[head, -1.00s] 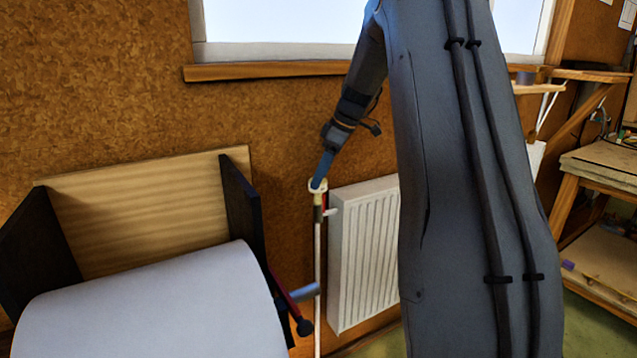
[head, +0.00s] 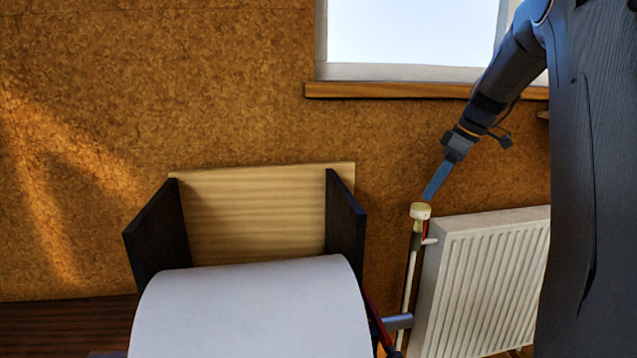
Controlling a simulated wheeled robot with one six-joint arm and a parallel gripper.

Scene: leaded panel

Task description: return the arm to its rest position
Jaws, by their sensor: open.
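My dark grey arm (head: 510,65) comes in from the upper right and reaches down to the left. My gripper (head: 428,196) is at its end, with blue fingers pointing down and left. The fingertips are just above the white cap of the radiator valve (head: 420,211). They look empty and open, seen edge-on. I cannot tell whether they touch the cap.
A white radiator (head: 485,280) stands by the wall, right of a vertical pipe. A wooden-backed holder (head: 255,205) with dark side panels and a large white roll (head: 250,305) is at lower centre. A window sill (head: 400,90) runs behind my arm.

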